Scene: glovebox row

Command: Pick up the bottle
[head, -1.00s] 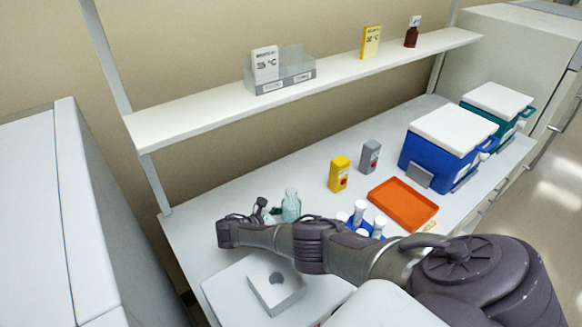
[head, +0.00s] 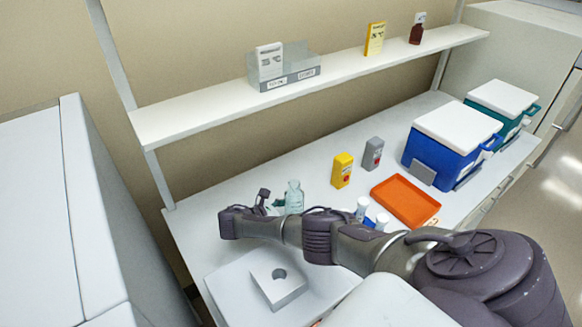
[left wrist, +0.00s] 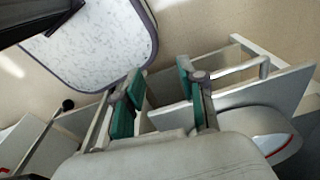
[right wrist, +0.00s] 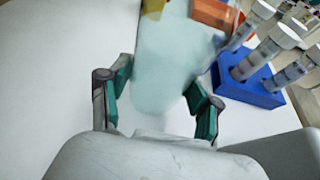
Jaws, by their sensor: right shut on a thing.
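The bottle (head: 294,197) is clear and pale teal, upright above the left part of the bench and partly hidden behind my right arm in the head view. In the right wrist view the bottle (right wrist: 165,70) stands large and blurred between the two fingers. My right gripper (right wrist: 160,88) is shut on it; in the head view the right gripper (head: 268,203) is at its left side. Whether its base clears the bench is hidden. My left gripper (left wrist: 160,78) has its fingers apart with nothing between them, away from the bench.
A blue tube rack (right wrist: 250,92) with white-capped tubes is close to the bottle. A white block with a hole (head: 278,286) lies in front of my arm. An orange tray (head: 405,200), yellow box (head: 342,170), grey box (head: 373,154) and blue cooler (head: 440,160) stand rightward. A shelf (head: 200,115) runs above.

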